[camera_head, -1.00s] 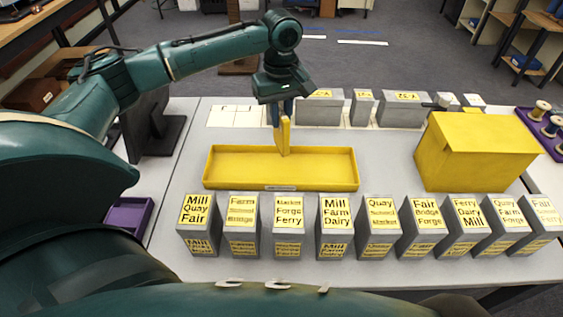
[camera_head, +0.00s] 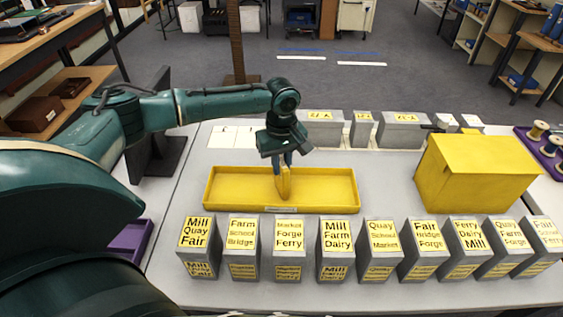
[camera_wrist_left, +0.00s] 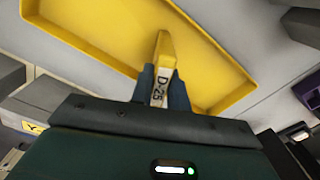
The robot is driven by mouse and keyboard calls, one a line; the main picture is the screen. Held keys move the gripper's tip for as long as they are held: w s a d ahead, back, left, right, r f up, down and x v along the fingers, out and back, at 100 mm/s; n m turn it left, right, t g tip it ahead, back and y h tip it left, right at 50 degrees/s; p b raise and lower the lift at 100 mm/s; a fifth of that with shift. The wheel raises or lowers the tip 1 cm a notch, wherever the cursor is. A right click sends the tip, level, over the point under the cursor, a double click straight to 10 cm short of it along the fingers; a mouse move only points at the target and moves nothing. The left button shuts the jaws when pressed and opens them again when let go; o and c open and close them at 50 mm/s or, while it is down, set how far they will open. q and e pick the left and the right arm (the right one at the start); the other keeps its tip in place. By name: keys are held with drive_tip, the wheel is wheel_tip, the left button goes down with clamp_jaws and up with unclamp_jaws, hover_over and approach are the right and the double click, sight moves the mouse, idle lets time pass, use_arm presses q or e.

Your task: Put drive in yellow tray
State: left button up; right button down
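The yellow tray (camera_head: 230,190) is a long shallow tray on the grey table. It also shows in the left wrist view (camera_wrist_left: 95,30). The drive (camera_head: 284,184) is a slim yellow piece with a white label reading "D-25" in the left wrist view (camera_wrist_left: 160,72). My left gripper (camera_head: 283,165) is shut on the drive's upper end and holds it upright over the tray, near its middle. I cannot tell whether the drive's lower end touches the tray floor. My right gripper is not in view.
A row of grey boxes with yellow labels (camera_head: 336,240) stands in front of the tray. A large yellow box (camera_head: 475,175) stands to the right. More grey boxes (camera_head: 325,130) stand behind. A purple tray with spools (camera_head: 545,150) is at the far right.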

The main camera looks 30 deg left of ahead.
use_arm(q)
drive_tip(key=o, duration=0.4)
drive_tip(key=shift+o, duration=0.2)
wheel_tip(320, 180, up, 12)
drive_tip(key=shift+r, duration=0.15)
idle(0.6)
